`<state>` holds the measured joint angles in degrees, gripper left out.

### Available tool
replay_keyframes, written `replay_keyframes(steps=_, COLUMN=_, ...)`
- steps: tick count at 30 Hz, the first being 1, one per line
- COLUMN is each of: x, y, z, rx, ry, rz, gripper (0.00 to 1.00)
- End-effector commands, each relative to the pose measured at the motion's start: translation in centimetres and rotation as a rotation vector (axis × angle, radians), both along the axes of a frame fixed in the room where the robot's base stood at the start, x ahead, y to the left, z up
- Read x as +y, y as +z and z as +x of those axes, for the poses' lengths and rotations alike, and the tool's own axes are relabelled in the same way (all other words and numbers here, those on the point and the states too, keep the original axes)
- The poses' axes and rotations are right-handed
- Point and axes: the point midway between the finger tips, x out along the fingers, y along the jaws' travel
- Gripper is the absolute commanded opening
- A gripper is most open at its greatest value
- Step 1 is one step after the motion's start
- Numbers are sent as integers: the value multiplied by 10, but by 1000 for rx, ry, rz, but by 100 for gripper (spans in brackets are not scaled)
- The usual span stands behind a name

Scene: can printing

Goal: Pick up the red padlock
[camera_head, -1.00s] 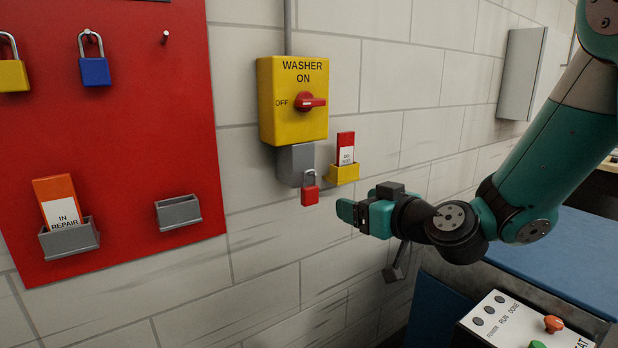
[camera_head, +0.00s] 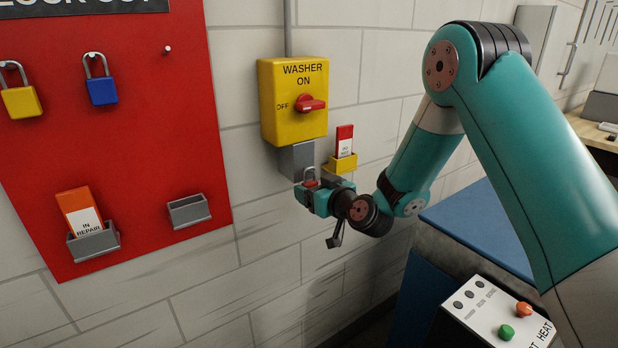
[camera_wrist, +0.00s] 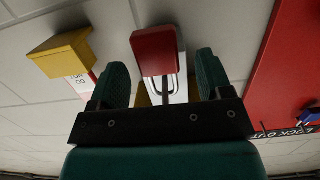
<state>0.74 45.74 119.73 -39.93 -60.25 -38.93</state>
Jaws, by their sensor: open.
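The red padlock (camera_wrist: 155,52) hangs by its shackle below the yellow washer switch box (camera_head: 293,100). In the wrist view it lies between the two green fingers of my gripper (camera_wrist: 160,80), with space on both sides of it. My gripper (camera_head: 312,196) is open and is around the padlock. In the head view the gripper hides most of the padlock (camera_head: 311,183), and only a little red and the shackle show above the fingers.
A yellow holder (camera_head: 342,164) with a red and white tag is on the wall just right of the padlock. A red board (camera_head: 150,140) with yellow and blue padlocks is at left. A control panel (camera_head: 495,310) with buttons is below right.

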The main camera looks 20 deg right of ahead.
Motion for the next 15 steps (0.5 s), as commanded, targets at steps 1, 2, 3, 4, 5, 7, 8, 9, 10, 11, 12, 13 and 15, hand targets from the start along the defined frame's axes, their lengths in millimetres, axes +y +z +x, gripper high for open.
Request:
replay_keyframes(steps=1, x=2, y=4, z=6, rx=-1, ry=1, rz=0, gripper=72)
replay_keyframes(steps=2, x=3, y=2, z=9, rx=0, ry=0, rz=-1, gripper=72)
replay_keyframes(steps=3, x=4, y=2, z=12, rx=-1, ry=0, rz=-1, gripper=72)
replay_keyframes(steps=4, x=4, y=0, z=13, rx=-1, ry=0, rz=0, gripper=72)
replay_keyframes(steps=5, x=4, y=-1, z=14, rx=-1, ry=0, rz=0, gripper=72)
replay_keyframes(steps=7, x=4, y=-2, z=14, rx=0, ry=-1, rz=0, gripper=72)
replay_keyframes(steps=8, x=4, y=-2, z=14, rx=-1, ry=-1, rz=0, gripper=72)
replay_keyframes(steps=9, x=4, y=-2, z=14, rx=-1, ry=-1, rz=0, gripper=72)
replay_keyframes(steps=10, x=4, y=-2, z=14, rx=-1, ry=-1, rz=0, gripper=72)
replay_keyframes(steps=11, x=4, y=-2, z=14, rx=-1, ry=-1, rz=0, gripper=72)
replay_keyframes(steps=12, x=4, y=-2, z=14, rx=-1, ry=-1, rz=0, gripper=65)
replay_keyframes(steps=13, x=4, y=-2, z=14, rx=-1, ry=-1, rz=0, gripper=59)
replay_keyframes(steps=15, x=4, y=-2, z=14, rx=-1, ry=-1, rz=0, gripper=42)
